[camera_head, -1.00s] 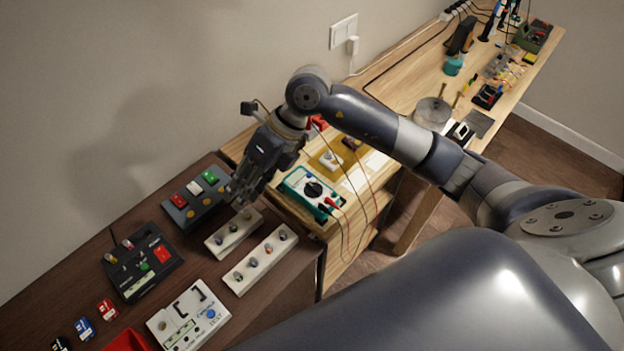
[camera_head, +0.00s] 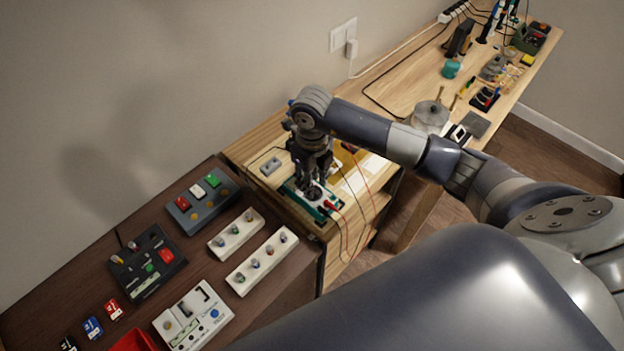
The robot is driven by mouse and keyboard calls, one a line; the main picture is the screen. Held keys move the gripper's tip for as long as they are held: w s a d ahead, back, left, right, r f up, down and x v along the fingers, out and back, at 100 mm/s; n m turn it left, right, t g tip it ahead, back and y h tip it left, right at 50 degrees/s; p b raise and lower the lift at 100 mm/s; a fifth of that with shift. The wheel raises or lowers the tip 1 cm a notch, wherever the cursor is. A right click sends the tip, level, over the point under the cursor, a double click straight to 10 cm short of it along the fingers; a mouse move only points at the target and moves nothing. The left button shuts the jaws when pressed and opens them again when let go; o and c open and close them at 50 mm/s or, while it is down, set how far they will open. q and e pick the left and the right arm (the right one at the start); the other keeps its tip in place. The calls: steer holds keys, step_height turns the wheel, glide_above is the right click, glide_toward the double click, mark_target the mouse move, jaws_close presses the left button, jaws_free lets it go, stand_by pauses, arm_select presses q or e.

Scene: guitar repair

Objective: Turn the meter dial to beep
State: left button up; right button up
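The meter (camera_head: 324,213) is a teal and white multimeter lying on the light wooden bench, with red and black test leads plugged in at its right end. My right gripper (camera_head: 312,190) points down over the meter, with its fingertips at the black dial. The gripper and wrist cover most of the meter's face and its display, so the dial's setting cannot be read. The fingers seem to stand on either side of the dial, but their gap and any contact are too small to tell. My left gripper is not in view.
A small grey block (camera_head: 271,166) lies left of the gripper on the bench. White knob strips (camera_head: 262,262), a dark switch box (camera_head: 202,203) and a black panel (camera_head: 148,262) stand on the dark table. A metal pot (camera_head: 431,115) and tools lie farther along the bench.

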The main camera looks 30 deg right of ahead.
steer(key=shift+f, duration=1.1)
jaws_close()
